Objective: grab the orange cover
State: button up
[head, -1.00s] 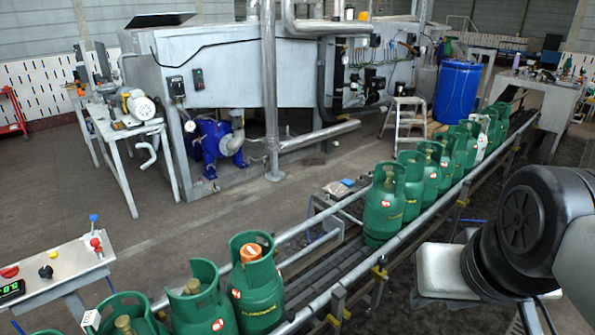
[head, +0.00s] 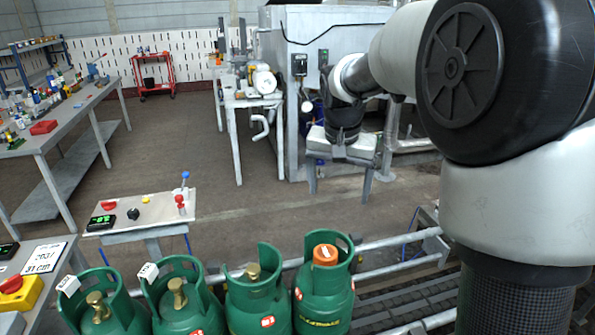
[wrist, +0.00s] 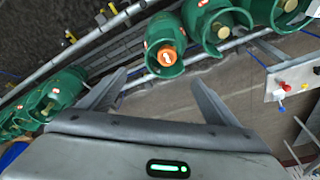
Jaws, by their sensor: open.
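The orange cover (head: 325,255) sits on top of a green gas cylinder (head: 322,290), inside its collar, at the right end of the near row. It also shows in the wrist view (wrist: 167,57), beyond the fingertips and roughly between them in the picture. My gripper (head: 339,190) is open and empty, with its fingers pointing down. In the head view it is above and behind the cover, apart from it. The wrist view shows both fingers (wrist: 158,76) spread, touching nothing.
Several green cylinders (head: 180,300) stand beside it on the conveyor, whose rail (head: 400,240) runs to the right. A control panel (head: 140,213) with a red-knobbed lever stands behind the cylinders at left. More cylinders (wrist: 40,100) show at left in the wrist view.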

jog(key=m+g+b, duration=0.1)
jog(key=m+b, duration=0.1)
jog(key=b, duration=0.1)
send_near(326, 251)
jog(key=f, duration=0.2)
jog(key=f+b, duration=0.1)
jog(key=f, duration=0.1)
jog(key=shift+w+a, duration=0.2)
jog(key=shift+a, duration=0.1)
jog(key=shift+w+d+f, duration=0.15)
jog(key=shift+d+f, duration=0.05)
jog(key=shift+f, duration=0.8)
jog(key=shift+w+d+f, duration=0.1)
jog(key=shift+d+f, duration=0.1)
jog(key=shift+f, duration=0.85)
jog(key=shift+w+d+f, duration=0.15)
jog(key=shift+d+f, duration=0.05)
jog(key=shift+f, duration=0.8)
jog(key=c, duration=1.1)
